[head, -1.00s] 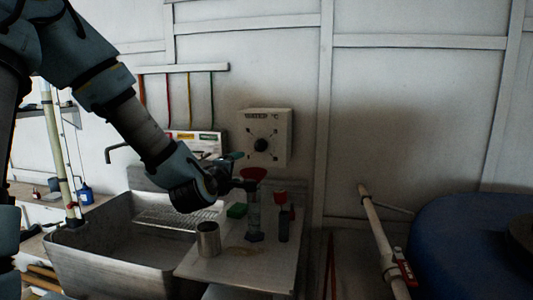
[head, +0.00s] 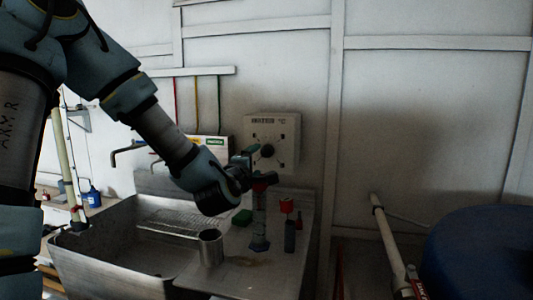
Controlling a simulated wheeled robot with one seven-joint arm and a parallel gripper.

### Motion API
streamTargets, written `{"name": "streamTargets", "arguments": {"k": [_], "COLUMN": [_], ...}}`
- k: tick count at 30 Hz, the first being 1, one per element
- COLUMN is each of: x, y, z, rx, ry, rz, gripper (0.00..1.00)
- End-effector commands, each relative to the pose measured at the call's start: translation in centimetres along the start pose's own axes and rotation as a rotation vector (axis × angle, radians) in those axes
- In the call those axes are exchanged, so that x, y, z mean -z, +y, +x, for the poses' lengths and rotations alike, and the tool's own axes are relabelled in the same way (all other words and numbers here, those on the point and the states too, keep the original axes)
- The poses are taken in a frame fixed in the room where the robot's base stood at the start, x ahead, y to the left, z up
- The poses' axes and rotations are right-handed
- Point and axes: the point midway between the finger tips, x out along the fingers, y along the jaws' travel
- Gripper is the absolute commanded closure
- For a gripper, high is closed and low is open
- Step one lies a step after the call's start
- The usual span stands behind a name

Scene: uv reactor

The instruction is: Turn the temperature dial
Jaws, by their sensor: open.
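The temperature dial is a black round knob (head: 267,151) on a white wall box (head: 288,130) marked "WATER °C". My gripper (head: 260,167) is just in front of the box, close to the knob and slightly below and left of it. Its fingers are open, with nothing seen between them. One finger overlaps the knob's left edge in the picture; I cannot tell whether they touch.
A metal sink (head: 120,262) is at lower left. A blue barrel (head: 480,255) is at right.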

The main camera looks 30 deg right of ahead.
Motion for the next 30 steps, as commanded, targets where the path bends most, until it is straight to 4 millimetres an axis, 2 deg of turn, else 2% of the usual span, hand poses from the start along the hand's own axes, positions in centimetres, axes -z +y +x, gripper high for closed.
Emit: {"name": "streamTargets", "arguments": {"k": [5,12,18,23,30], "x": [0.0,-0.1,0.0,0.0,0.0], "y": [0.2,0.2,0.1,0.0,-0.1], "z": [2.5,7.0,9.5,10.3,10.4], "rx": [0.001,0.001,0.001,0.001,0.001], "ry": [0.001,-0.001,0.001,0.000,0.000], "rz": [-0.003,-0.003,-0.002,0.000,0.001], "gripper": [0.19,0.19,0.19,0.19,0.19]}}
